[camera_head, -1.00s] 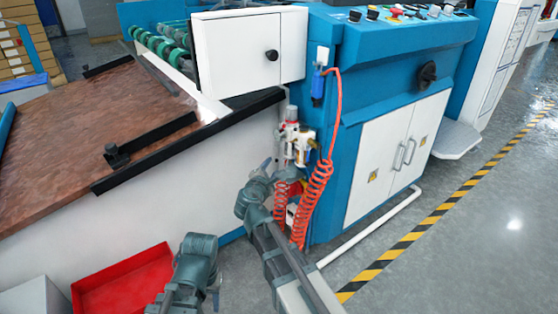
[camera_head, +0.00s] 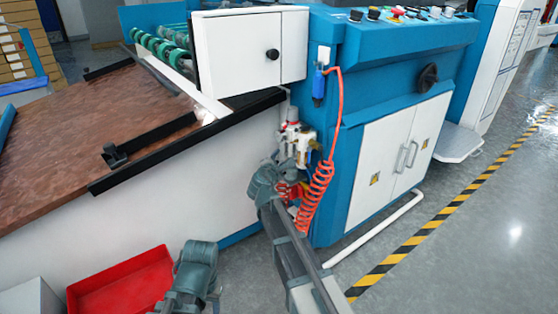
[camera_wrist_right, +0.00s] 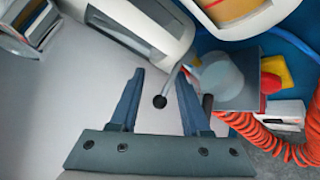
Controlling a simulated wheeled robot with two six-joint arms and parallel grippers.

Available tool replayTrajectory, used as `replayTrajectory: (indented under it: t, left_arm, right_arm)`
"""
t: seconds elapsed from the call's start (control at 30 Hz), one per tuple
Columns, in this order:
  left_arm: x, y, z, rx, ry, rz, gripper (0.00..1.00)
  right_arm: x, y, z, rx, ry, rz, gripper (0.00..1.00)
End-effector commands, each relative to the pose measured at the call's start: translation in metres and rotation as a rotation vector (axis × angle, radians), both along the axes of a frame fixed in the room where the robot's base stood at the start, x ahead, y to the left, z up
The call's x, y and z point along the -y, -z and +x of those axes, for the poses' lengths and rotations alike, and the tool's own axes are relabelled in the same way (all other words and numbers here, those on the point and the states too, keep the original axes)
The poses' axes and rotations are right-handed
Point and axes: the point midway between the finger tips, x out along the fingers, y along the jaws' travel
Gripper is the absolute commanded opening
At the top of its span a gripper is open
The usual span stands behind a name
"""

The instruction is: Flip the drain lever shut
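The drain lever (camera_wrist_right: 172,83) is a thin metal rod with a black ball end, in the right wrist view. It hangs down slantwise beside a grey round fitting under the air unit (camera_head: 297,143), which stands at the machine's front corner. My right gripper (camera_wrist_right: 156,75) is open, its two dark fingers on either side of the lever's ball end, with gaps on both sides. In the head view my right wrist is just below the air unit, and the lever is too small or hidden to make out. Only part of my left arm shows at the bottom of the head view.
A red coiled hose (camera_head: 314,197) hangs close to the right of my right wrist, and also shows in the wrist view (camera_wrist_right: 262,138). The blue machine cabinet (camera_head: 335,195) stands behind. A red tray (camera_head: 120,284) lies on the floor at the lower left.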

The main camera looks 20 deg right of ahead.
Motion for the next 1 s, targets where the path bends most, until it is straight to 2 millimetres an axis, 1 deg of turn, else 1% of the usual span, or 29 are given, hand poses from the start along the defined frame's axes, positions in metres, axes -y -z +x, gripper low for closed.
replayTrajectory:
  t: [0.03,0.17,0.2,0.27,0.57,0.83,1.0]
  left_arm:
    - [0.0,0.0,0.0,0.0,0.0,0.0,0.5]
    - [0.0,0.0,0.0,0.0,0.0,0.0,0.5]
    - [0.0,0.0,0.0,0.0,0.0,0.0,0.5]
    - [0.0,0.0,0.0,0.0,0.0,0.0,0.5]
    - [0.0,0.0001,0.0,0.0,0.0,0.0,0.5]
    - [0.0,0.0001,0.0,0.0,0.0,0.0,0.5]
    - [0.0,0.0001,0.0,0.0,0.0,0.0,0.5]
  right_arm:
    - [0.0,0.0,-0.0001,0.0,0.0,0.0,0.4]
    - [-0.0002,0.0,-0.0001,0.0,0.0,0.0,0.16]
    - [-0.0002,0.0,-0.0001,0.0,0.0,0.0,0.09]
    - [-0.0003,0.0,-0.0002,0.0,0.0,0.0,0.0]
    - [-0.0005,0.0002,0.0013,0.0,0.01,0.0,0.0]
    - [0.0035,0.0004,0.0081,-0.001,0.162,0.0,0.0]
    - [0.0049,0.0001,0.0067,0.0,0.195,0.0,0.0]
